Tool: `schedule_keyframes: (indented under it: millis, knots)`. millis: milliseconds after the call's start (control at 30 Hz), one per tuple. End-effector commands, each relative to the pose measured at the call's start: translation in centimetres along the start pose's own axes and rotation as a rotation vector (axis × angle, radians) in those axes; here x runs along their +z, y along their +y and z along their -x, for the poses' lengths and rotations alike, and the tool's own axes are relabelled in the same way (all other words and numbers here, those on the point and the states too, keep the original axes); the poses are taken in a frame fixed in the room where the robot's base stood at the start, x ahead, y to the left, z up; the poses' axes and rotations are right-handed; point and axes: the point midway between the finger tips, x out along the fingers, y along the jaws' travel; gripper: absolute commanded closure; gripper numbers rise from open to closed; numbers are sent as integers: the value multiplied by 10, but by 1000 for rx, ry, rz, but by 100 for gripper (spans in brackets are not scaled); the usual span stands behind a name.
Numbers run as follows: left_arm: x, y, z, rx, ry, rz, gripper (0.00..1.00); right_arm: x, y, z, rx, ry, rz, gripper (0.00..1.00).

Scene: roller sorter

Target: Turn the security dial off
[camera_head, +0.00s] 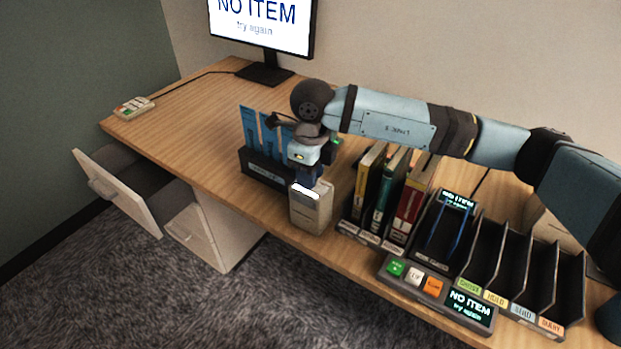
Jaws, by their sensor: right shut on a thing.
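A beige box (311,213) stands at the front edge of the desk. My right gripper (305,178) points down over its top. It is shut on a small dark blue thing just above or at the box's top; I cannot tell if they touch. A bright white strip shows at the box's top edge. No dial can be made out clearly; the gripper hides part of this spot. My left gripper is not in view.
A black holder with blue upright pieces (262,130) is just left of the box. Books (382,195) stand close on its right. Further right are a button panel (433,284) and black slots (520,265). A monitor (264,25) reads "NO ITEM". Drawers (120,190) hang open at left.

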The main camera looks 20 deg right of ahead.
Motion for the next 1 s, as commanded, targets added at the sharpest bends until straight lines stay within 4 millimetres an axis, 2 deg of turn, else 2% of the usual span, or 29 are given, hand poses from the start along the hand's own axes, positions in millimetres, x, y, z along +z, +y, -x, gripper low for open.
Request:
schedule_keyframes:
  millis: [200, 500, 1000]
  knots:
    - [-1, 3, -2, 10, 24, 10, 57, 1, -1, -1, -2, 5, 172, 96]
    - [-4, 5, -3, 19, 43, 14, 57, 1, -1, 0, -2, 14, 330, 96]
    - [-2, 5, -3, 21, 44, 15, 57, 1, 0, 1, -1, 18, 390, 96]
